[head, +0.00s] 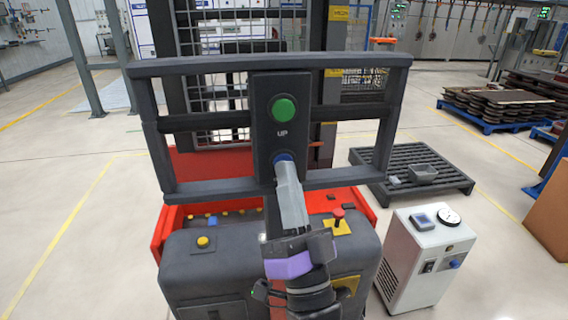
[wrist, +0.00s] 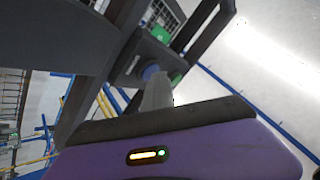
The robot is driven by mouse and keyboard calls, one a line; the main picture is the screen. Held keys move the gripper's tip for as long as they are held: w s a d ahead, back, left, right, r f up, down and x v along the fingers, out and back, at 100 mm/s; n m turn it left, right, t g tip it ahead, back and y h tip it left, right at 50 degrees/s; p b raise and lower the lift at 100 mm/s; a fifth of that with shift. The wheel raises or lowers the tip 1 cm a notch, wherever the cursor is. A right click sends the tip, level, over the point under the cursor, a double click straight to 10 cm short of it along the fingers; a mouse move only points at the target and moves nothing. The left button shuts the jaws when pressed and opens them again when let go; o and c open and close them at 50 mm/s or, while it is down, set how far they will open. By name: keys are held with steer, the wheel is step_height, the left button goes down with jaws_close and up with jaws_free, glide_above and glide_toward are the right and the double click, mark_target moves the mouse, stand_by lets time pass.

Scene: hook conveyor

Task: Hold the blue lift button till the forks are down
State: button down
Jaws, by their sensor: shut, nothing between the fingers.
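The blue lift button (head: 284,157) is on the dark control panel (head: 262,140), below a green button (head: 284,110) marked UP. My gripper (head: 286,168) is shut and empty, with its fingertips at the blue button, covering its lower part. In the wrist view the blue button (wrist: 151,72) shows just beyond the tips of my gripper (wrist: 155,82). They appear to touch it, but how far it is pressed I cannot tell. The forks cannot be made out; a dark slatted pallet (head: 425,160) lies on the floor beyond the truck at right.
The panel sits on a dark frame (head: 190,67) above the red and black truck body (head: 205,250). The body carries a red knob (head: 338,214) and a yellow button (head: 203,241). A white box with a gauge (head: 425,260) stands at right. The floor at left is open.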

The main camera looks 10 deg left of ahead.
steer(key=shift+s, duration=0.1)
stand_by(0.3)
steer(key=shift+s+d, duration=0.25)
steer(key=shift+s, duration=0.45)
steer(key=shift+s, duration=0.1)
steer(key=shift+s+d+p, duration=0.2)
steer(key=shift+s+d, duration=0.05)
steer(key=shift+s, duration=0.5)
steer(key=shift+s+d+p, duration=0.2)
steer(key=shift+s+p, duration=0.05)
steer(key=shift+s, duration=0.55)
steer(key=shift+s+d+p, duration=0.2)
steer(key=shift+s+d, duration=0.05)
steer(key=shift+s, duration=0.5)
steer(key=s+d+f+n+g+h, duration=0.45)
steer(key=s+d+f, duration=0.8)
steer(key=f, duration=0.35)
steer(key=s+d+f+g+h, duration=0.2)
steer(key=s+d+f+g, duration=0.1)
steer(key=s, duration=0.5)
steer(key=s+d+f+m+g+h, duration=0.1)
steer(key=s+d+f+g+h, duration=0.2)
steer(key=s, duration=0.6)
steer(key=d+f, duration=0.2)
steer(key=d, duration=0.1)
steer(key=shift+d+f+h, duration=0.15)
steer(key=shift+f+h, duration=0.2)
